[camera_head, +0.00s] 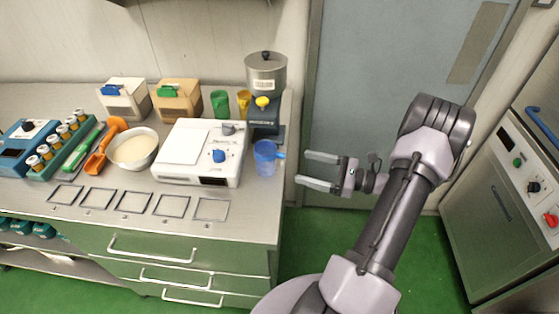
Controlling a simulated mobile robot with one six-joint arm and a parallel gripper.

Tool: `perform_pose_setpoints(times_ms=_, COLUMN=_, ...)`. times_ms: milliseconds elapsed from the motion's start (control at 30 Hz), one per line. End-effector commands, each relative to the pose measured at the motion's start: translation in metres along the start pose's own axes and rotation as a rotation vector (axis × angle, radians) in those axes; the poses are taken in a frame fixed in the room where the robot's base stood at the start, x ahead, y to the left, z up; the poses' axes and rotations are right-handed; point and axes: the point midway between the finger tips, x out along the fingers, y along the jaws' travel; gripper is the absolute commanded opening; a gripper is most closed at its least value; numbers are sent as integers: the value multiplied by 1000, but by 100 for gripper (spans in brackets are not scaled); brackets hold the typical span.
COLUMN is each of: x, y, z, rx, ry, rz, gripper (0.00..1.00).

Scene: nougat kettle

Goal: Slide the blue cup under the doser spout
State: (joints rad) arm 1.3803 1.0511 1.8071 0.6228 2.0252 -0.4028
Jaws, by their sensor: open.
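The blue cup (264,158) stands upright on the counter's right end, with its handle pointing right toward my gripper. The doser (266,78) stands behind it, a grey metal hopper on a dark blue base with a yellow knob; its spout is too small to make out clearly. The cup is in front of the doser's base. My gripper (317,170) is open and empty, to the right of the cup, past the counter's edge. Its two fingers point left toward the cup and are apart from it.
A white scale-like device (200,153) is close on the cup's left. Green (220,104) and yellow (243,102) cups stand left of the doser. A bowl (134,150) of pale powder and an orange scoop (104,143) lie farther left. Empty frames (211,209) line the front edge.

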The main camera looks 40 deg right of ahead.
Motion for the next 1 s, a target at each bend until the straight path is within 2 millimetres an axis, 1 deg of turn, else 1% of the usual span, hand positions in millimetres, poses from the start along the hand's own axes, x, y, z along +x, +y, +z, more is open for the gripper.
perform_pose_setpoints(times_ms=33, x=11, y=1, z=-2, rx=1, ry=0, rz=4, gripper=79)
perform_pose_setpoints(times_ms=400, x=85, y=1, z=-2, rx=-1, ry=1, rz=4, gripper=79)
perform_pose_setpoints(times_ms=500, x=102, y=2, z=-2, rx=0, ry=1, rz=4, gripper=79)
perform_pose_setpoints(times_ms=600, x=116, y=1, z=-2, rx=-1, ry=1, rz=3, gripper=79)
perform_pose_setpoints(times_ms=767, x=128, y=1, z=-1, rx=0, ry=1, rz=2, gripper=79)
perform_pose_setpoints(times_ms=1000, x=129, y=1, z=0, rx=0, ry=1, rz=1, gripper=79)
